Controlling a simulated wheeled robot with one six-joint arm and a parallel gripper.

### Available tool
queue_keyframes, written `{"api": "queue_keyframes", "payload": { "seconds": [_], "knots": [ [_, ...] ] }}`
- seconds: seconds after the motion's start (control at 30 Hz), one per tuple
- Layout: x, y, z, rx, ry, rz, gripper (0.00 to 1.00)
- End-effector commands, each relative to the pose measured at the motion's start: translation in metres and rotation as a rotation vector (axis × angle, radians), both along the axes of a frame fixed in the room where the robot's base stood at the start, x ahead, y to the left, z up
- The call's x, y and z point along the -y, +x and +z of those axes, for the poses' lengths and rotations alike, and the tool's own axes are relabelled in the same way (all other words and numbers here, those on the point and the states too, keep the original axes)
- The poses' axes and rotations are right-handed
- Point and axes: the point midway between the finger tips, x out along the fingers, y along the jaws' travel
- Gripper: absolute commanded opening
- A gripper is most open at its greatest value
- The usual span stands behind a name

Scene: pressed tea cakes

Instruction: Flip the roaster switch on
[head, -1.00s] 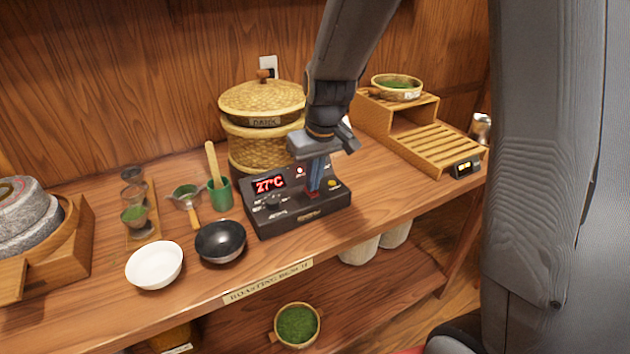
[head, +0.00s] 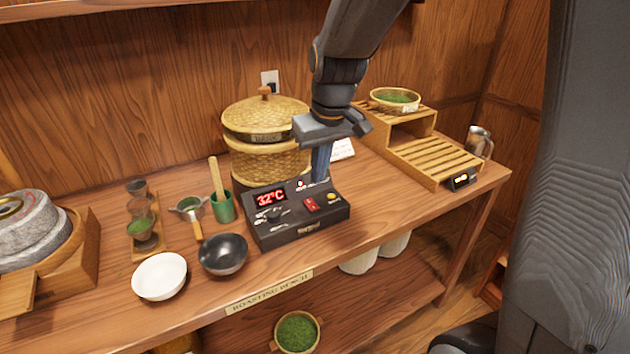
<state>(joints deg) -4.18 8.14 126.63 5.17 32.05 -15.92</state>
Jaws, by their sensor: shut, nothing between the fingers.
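The roaster's black control box (head: 297,225) stands on the bench in front of the lidded bamboo steamer-like roaster (head: 268,160). Its red display (head: 271,198) reads 32°C. The red rocker switch (head: 311,205) is in plain view and looks bright red; its exact tilt is too small to tell.
A black bowl (head: 223,254), white bowl (head: 159,276) and green cup (head: 223,207) with a wooden tool stand left of the box. A stone mill (head: 30,222) is far left. A slatted wooden rack (head: 435,160) stands right. Bench front right of the box is clear.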

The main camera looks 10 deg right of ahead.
Motion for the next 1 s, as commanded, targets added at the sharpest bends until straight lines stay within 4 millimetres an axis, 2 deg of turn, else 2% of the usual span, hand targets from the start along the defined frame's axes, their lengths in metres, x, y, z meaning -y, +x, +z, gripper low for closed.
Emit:
{"api": "queue_keyframes", "payload": {
  "seconds": [0.23, 0.5, 0.87, 0.97, 1.0],
  "knots": [
    [0.005, -0.015, 0.032, 0.002, 0.001, -0.002, 0.0],
    [0.007, -0.023, 0.045, 0.0, 0.0, -0.001, 0.0],
    [0.006, -0.023, 0.045, 0.0, 0.0, 0.0, 0.0],
    [0.014, -0.041, 0.023, -0.03, -0.004, -0.041, 0.0],
    [0.018, -0.052, 0.009, -0.046, -0.007, -0.067, 0.0]
  ]
}}
